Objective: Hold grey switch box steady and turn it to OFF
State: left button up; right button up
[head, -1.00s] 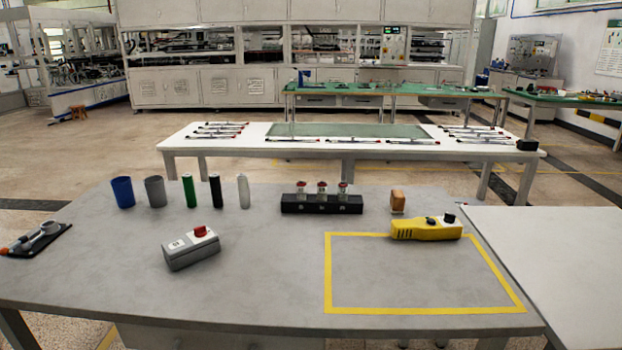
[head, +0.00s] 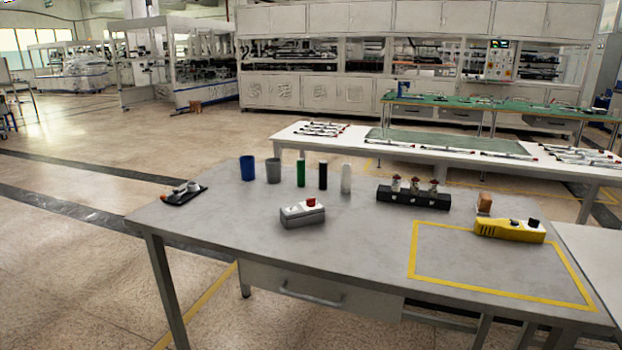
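The grey switch box (head: 303,215) sits on the grey table, left of its middle, in the head view. It has a red knob (head: 311,202) on top and a small white label. The knob's setting is too small to read. Neither of my grippers shows in the head view, and nothing touches the box.
Behind the box stand a blue cup (head: 248,168), a grey cup (head: 273,171) and green, black and white cylinders. A black block (head: 413,197) with red-topped parts and a yellow control box (head: 509,230) are to the right. A dark tray (head: 184,194) lies left. The table (head: 350,250) is clear in front.

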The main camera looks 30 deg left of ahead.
aim_at(310, 202)
jog(key=z, duration=0.95)
jog(key=k, duration=0.1)
jog(key=u, duration=1.75)
